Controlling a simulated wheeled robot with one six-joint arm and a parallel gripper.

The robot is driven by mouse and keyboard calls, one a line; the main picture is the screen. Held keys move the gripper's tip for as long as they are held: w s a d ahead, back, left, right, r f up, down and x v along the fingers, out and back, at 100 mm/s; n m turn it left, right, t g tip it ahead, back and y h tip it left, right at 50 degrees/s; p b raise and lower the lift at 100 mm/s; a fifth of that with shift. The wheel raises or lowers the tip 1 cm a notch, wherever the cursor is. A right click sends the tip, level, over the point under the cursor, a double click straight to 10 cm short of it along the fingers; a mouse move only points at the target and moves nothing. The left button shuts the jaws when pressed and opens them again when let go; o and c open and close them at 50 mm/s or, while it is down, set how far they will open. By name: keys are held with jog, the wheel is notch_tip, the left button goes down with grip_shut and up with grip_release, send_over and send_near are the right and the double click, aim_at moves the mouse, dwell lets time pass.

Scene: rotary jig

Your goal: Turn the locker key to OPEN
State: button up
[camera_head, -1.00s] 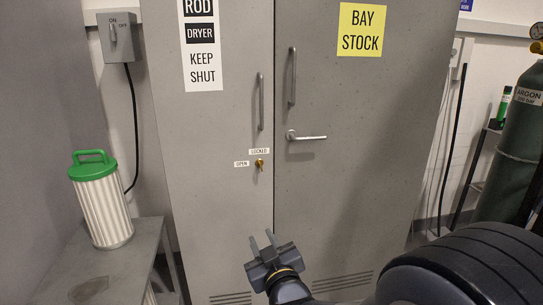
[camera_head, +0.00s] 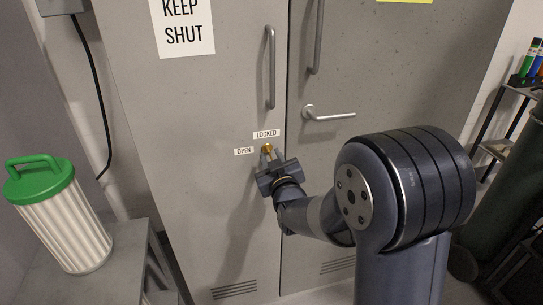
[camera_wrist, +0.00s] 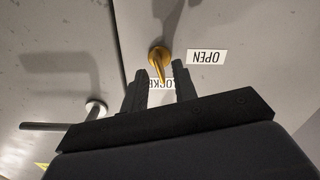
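The brass key (camera_head: 267,148) sits in its lock on the left grey door, just below the LOCKED label (camera_head: 266,133) and right of the OPEN label (camera_head: 243,151). In the wrist view, which is upside down, the key (camera_wrist: 160,62) has its free end toward the LOCKED label (camera_wrist: 160,85). The OPEN label (camera_wrist: 207,57) is to its right there. My gripper (camera_head: 272,158) is at the key, its fingers pointing at the door. In the wrist view my gripper (camera_wrist: 160,81) is open, one finger on each side of the key's end, with gaps visible.
A lever handle (camera_head: 329,114) is on the right door, right of the lock. A bar handle (camera_head: 270,68) stands above the key. A green-topped canister (camera_head: 62,220) is on a bench at left. The door face around the lock is otherwise bare.

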jog(key=shift+w+a, duration=0.1)
jog(key=shift+w, duration=0.15)
jog(key=shift+c, duration=0.6)
grip_shut()
